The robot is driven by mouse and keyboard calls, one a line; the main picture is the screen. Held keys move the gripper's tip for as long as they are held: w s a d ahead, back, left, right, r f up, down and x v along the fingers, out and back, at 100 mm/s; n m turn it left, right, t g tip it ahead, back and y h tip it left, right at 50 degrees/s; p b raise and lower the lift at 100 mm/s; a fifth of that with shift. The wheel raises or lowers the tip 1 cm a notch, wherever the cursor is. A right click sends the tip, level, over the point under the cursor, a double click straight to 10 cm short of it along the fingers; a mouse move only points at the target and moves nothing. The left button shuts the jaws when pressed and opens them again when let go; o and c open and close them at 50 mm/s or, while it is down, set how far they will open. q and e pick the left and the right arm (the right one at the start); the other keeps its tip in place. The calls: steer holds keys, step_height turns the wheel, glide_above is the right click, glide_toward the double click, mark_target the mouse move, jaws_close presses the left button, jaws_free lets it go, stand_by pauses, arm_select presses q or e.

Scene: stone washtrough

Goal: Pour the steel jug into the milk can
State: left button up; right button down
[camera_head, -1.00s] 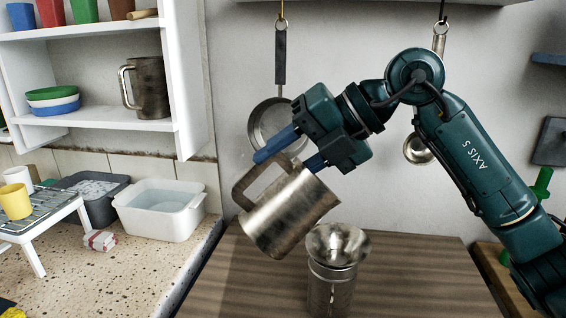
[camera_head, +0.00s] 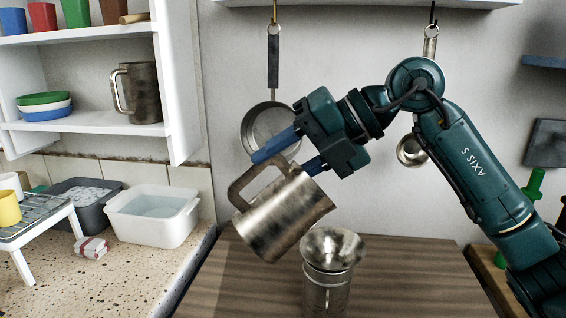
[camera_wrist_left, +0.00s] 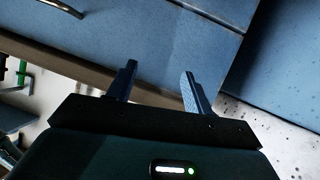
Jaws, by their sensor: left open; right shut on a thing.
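My right gripper (camera_head: 286,155) has blue fingers and is shut on the jug's handle. The milk can (camera_head: 327,292) stands upright on the wooden top below and right of the jug. A wide steel funnel-like piece (camera_head: 333,247) sits in its top. The jug's mouth is left of and above this piece; I see no stream. My left gripper (camera_wrist_left: 160,85) is open and empty in the left wrist view, near blue panels.
The wooden top (camera_head: 230,285) is clear around the can. A pan (camera_head: 268,130) and a ladle (camera_head: 411,150) hang behind the arm. A white basin (camera_head: 153,216) of water stands left. Another steel jug (camera_head: 140,92) is on the shelf.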

arm_select(q)
steer(key=shift+f, duration=0.15)
arm_select(e)
steer(key=shift+d, duration=0.1)
steer(key=shift+w+d+f+y+b, duration=0.15)
steer(key=shift+d+y+b, duration=0.1)
steer(key=shift+y+b, duration=0.2)
steer(key=shift+d, duration=0.15)
arm_select(q)
steer(key=shift+s+a+r, duration=0.1)
steer(key=shift+a+r, duration=0.15)
steer(key=shift+r, duration=0.1)
steer(key=shift+f+b, duration=0.25)
steer(key=shift+b, duration=0.1)
arm_select(e)
steer(key=shift+d, duration=0.1)
stand_by(0.5)
steer(key=shift+w+d+f+y+b, duration=0.1)
steer(key=shift+d+y+b, duration=0.2)
steer(key=shift+y, duration=0.25)
arm_select(q)
steer(key=shift+s+a+r+t, duration=0.15)
steer(key=shift+a+r+t, duration=0.15)
steer(key=shift+t, duration=0.1)
arm_select(e)
steer(key=shift+d+m, duration=0.1)
steer(key=shift+m, duration=0.2)
arm_select(q)
steer(key=shift+d+f, duration=0.1)
stand_by(0.3)
